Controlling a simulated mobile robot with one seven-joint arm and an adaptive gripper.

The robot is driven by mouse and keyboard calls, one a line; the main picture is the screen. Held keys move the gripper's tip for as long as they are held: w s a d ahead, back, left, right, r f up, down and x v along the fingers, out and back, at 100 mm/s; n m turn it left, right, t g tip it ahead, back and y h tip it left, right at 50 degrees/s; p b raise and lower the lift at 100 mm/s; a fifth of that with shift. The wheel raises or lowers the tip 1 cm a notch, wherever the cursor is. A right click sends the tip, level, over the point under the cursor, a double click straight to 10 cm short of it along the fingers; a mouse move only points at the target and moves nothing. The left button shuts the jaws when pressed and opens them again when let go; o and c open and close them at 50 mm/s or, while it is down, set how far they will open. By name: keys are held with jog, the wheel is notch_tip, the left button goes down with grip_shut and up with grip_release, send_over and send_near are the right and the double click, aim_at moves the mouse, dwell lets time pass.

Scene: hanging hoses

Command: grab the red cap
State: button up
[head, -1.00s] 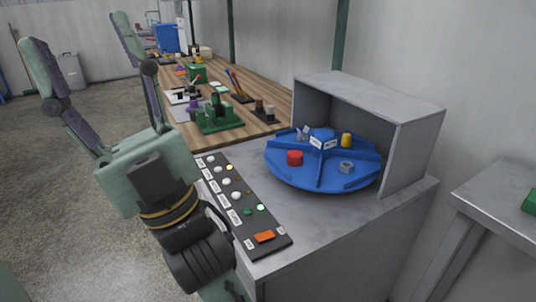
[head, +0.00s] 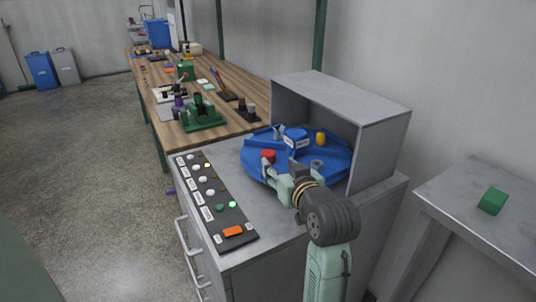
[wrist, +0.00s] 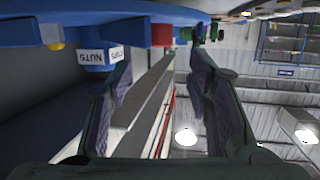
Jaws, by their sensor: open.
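The red cap (head: 268,156) sits on the blue turntable (head: 333,176), in the compartment at its left front. My gripper (head: 274,170) is open at the turntable's front edge, close to the cap, and partly hides its lower side in the head view. In the wrist view the picture is upside down. There the red cap (wrist: 162,35) shows beyond and between the two spread fingers (wrist: 162,72), near the turntable's underside rim. Nothing is held. I cannot tell whether a finger touches the cap.
A grey hood (head: 385,122) covers the turntable's back and right. A labelled hub (head: 296,138) stands in its middle. A yellow piece (head: 320,138) and a grey nut (head: 316,165) sit in other compartments. A button panel (head: 212,195) lies to the left.

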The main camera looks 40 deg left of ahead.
aim_at(268, 151)
jog(key=p+x, duration=0.2)
jog(key=x, duration=0.6)
jog(key=shift+w+a+f, duration=0.1)
jog(key=shift+w, duration=0.15)
jog(key=shift+c, duration=0.5)
jog(key=c, duration=0.4)
jog(key=shift+c, duration=0.2)
